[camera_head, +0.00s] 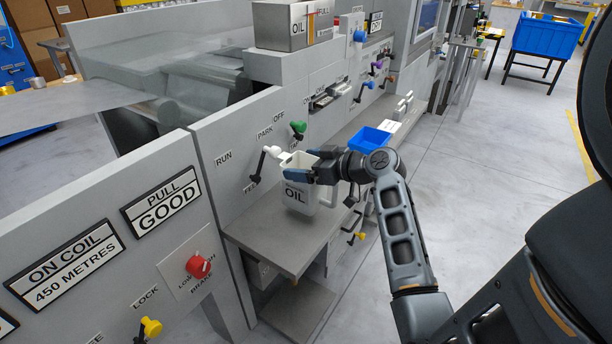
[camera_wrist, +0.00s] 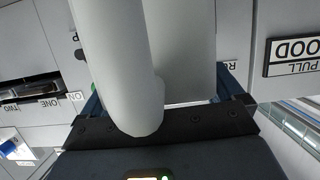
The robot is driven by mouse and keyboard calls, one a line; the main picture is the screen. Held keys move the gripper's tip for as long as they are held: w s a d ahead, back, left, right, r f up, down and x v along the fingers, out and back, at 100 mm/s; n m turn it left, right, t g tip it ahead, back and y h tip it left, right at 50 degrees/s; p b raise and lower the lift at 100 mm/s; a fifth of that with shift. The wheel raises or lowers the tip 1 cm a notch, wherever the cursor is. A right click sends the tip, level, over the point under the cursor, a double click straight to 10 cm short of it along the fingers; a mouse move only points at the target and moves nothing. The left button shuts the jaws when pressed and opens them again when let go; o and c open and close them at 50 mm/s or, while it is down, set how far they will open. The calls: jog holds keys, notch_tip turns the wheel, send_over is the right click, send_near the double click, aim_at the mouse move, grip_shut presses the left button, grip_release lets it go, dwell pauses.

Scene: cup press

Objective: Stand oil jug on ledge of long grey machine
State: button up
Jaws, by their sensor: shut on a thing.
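The oil jug (camera_head: 298,190) is a white-grey container with a dark "OIL" label and a pale spout, upright at the ledge of the long grey machine. My gripper (camera_head: 318,170) is shut on its upper part from the right. In the wrist view the jug (camera_wrist: 185,50) fills the space between my dark fingers (camera_wrist: 160,105). The ledge (camera_head: 270,238) is a flat grey shelf along the front of the machine (camera_head: 215,130). The jug's base appears over the ledge; I cannot tell whether it touches.
A blue tray (camera_head: 370,139) sits farther along the ledge. A lever with a white knob (camera_head: 271,152) stands just left of the jug, and a green knob (camera_head: 298,128) is behind it. The front of the ledge is bare. A yellow-handled valve (camera_head: 357,237) is below its edge.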

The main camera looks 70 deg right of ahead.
jog(key=shift+f, duration=1.85)
jog(key=shift+f+b, duration=0.2)
jog(key=shift+b, duration=0.15)
jog(key=o, duration=1.7)
jog(key=shift+r, duration=0.2)
jog(key=v, duration=1.2)
